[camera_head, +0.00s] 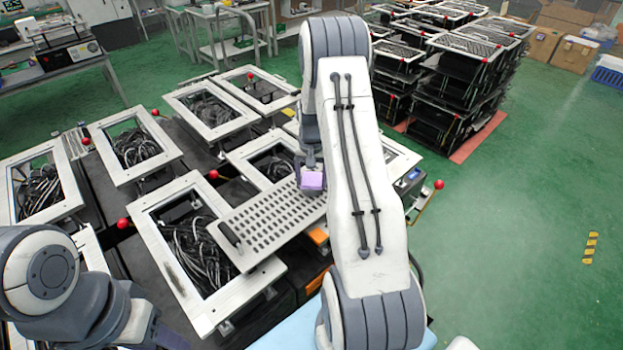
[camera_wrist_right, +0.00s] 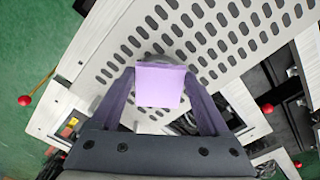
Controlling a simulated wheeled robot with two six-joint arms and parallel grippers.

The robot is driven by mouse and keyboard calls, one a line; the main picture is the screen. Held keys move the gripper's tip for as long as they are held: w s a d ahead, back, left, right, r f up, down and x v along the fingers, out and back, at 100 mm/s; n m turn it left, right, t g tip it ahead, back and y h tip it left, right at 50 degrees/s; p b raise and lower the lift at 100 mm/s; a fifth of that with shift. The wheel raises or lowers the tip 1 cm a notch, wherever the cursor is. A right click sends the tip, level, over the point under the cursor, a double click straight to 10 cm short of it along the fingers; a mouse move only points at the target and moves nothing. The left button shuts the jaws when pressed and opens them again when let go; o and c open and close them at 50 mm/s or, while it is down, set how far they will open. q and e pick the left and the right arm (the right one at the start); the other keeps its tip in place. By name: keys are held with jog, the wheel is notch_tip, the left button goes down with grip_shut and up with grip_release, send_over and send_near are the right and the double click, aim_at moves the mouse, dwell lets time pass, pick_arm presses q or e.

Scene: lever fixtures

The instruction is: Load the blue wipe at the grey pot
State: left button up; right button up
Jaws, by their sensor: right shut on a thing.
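My right gripper (camera_head: 311,172) is over the perforated grey panel (camera_head: 270,223), shut on a lilac block (camera_head: 312,181). In the right wrist view, my right gripper (camera_wrist_right: 160,95) has its two fingers at the sides of the block (camera_wrist_right: 160,85), which may be the blue wipe, though it looks lilac. A rounded grey edge (camera_wrist_right: 163,58), perhaps the grey pot, shows just behind the block; most of it is hidden. I cannot tell whether the block touches it. My left arm is at the lower left, and the fingers of its gripper cannot be made out.
Several white-framed fixtures with dark cables, such as the one at centre left (camera_head: 185,255), stand around the panel. Red ball knobs (camera_head: 214,174) stick up between them. Stacked black units (camera_head: 455,85) stand at the back right.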

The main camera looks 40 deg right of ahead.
aim_at(312, 184)
jog(key=shift+f, duration=0.2)
dwell(0.3)
jog(key=shift+r+p, duration=2.55)
jog(key=shift+r, duration=1.1)
pick_arm(q)
notch_tip(312, 184, up, 5)
jog(key=shift+f, duration=0.1)
pick_arm(e)
jog(key=shift+f, duration=0.1)
